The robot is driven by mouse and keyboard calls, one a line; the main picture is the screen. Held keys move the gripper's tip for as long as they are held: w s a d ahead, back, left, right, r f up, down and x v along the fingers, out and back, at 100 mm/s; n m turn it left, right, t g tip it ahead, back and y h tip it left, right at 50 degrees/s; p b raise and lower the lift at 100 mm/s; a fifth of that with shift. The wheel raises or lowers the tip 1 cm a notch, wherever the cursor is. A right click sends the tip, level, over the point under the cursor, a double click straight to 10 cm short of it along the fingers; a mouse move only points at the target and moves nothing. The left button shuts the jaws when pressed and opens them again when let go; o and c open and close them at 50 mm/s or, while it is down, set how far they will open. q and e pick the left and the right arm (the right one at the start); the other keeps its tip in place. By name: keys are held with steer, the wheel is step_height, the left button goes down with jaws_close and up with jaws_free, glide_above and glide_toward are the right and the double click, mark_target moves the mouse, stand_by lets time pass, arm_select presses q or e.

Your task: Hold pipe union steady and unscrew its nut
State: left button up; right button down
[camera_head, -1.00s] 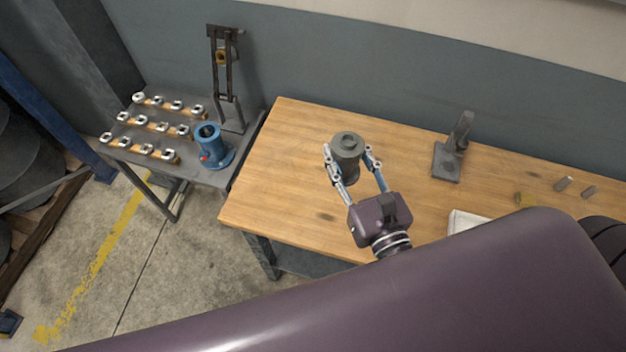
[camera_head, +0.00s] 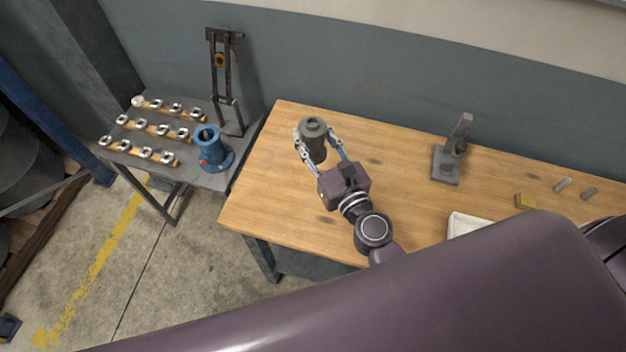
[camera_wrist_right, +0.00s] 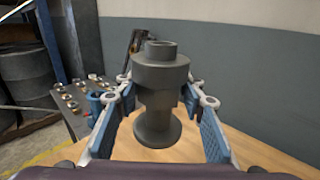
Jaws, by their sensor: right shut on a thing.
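The pipe union (camera_head: 314,141) is dark grey and upright, with a wide round nut and a short open neck at its top. It is over the left part of the wooden table. My right gripper (camera_head: 318,138) is shut on the union, one finger on each side. In the right wrist view, the union (camera_wrist_right: 158,101) stands between the blue-padded fingers (camera_wrist_right: 160,110), with the nut above them and a flared foot below. I cannot tell whether the foot touches the table. My left gripper is not in view.
The wooden table (camera_head: 270,195) is mostly clear around the union. A side table at left holds a blue flanged pipe (camera_head: 212,148), rows of nuts and a dark upright frame (camera_head: 223,75).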

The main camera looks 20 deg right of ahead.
step_height(320, 180, down, 15)
steer(key=b, duration=1)
steer(key=shift+w+f+b, duration=0.1)
steer(key=shift+f+b, duration=0.1)
steer(key=shift+b, duration=0.15)
steer(key=c, duration=1.3)
jaws_free()
steer(key=shift+o, duration=0.2)
